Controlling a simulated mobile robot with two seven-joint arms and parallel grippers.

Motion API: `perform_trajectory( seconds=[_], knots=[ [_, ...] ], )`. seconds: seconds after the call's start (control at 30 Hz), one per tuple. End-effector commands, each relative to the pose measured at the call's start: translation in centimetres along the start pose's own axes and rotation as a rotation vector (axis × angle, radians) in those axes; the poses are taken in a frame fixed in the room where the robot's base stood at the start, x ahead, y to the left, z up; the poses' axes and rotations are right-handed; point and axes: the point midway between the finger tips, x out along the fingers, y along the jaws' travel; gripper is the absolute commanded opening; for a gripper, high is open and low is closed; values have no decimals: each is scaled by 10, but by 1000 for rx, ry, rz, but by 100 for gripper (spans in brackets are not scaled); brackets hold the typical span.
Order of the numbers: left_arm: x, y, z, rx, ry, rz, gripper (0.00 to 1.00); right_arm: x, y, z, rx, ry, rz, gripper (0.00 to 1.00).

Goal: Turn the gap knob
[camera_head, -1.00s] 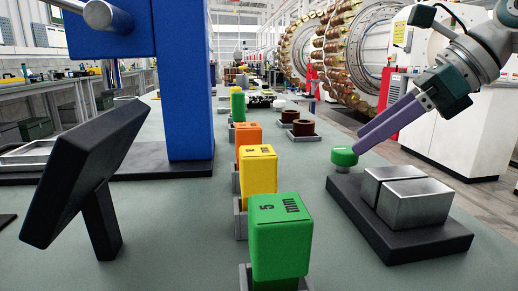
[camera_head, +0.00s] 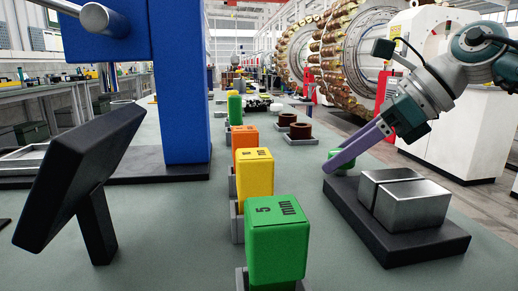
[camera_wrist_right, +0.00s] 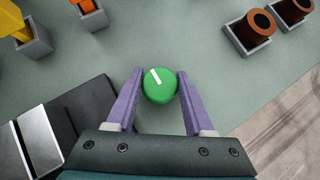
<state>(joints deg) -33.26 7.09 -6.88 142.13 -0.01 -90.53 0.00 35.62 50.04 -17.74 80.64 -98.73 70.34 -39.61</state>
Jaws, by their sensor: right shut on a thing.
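The green gap knob (camera_wrist_right: 159,86), round with a white pointer line, sits between the purple fingers of my right gripper (camera_wrist_right: 160,82) in the wrist view. The white line points up and slightly left there. In the head view the knob (camera_head: 334,154) is partly hidden behind the fingers of my right gripper (camera_head: 338,158). The gripper is shut on the knob. The knob is at the far end of a black base (camera_head: 400,250) that carries two metal blocks (camera_head: 415,203) with a narrow gap between them. My left gripper is not in view.
A row of coloured blocks in grey holders runs along the table, with the green 5 mm block (camera_head: 277,238) nearest and a yellow block (camera_head: 255,172) behind it. Brown spools (camera_head: 301,131) stand beyond the knob. A black tilted panel (camera_head: 75,180) and blue column (camera_head: 185,90) stand left.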

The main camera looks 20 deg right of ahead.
Motion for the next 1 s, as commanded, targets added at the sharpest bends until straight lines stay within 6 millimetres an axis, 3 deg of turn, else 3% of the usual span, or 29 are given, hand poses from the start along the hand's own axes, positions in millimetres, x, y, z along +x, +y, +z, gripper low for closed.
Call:
perform_trajectory(
  seconds=[0.03, 0.37, 0.67, 1.0],
  knots=[
    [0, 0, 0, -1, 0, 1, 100, 0, 0, 0, 0, 0, 0, 36],
    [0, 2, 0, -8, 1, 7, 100, 0, 0, 0, 0, 0, 0, 0],
    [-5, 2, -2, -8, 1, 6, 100, -2, 0, 1, 22, 1, -22, 0],
    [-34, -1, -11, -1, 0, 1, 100, -4, 2, 4, 167, 2, -167, 0]
  ],
)
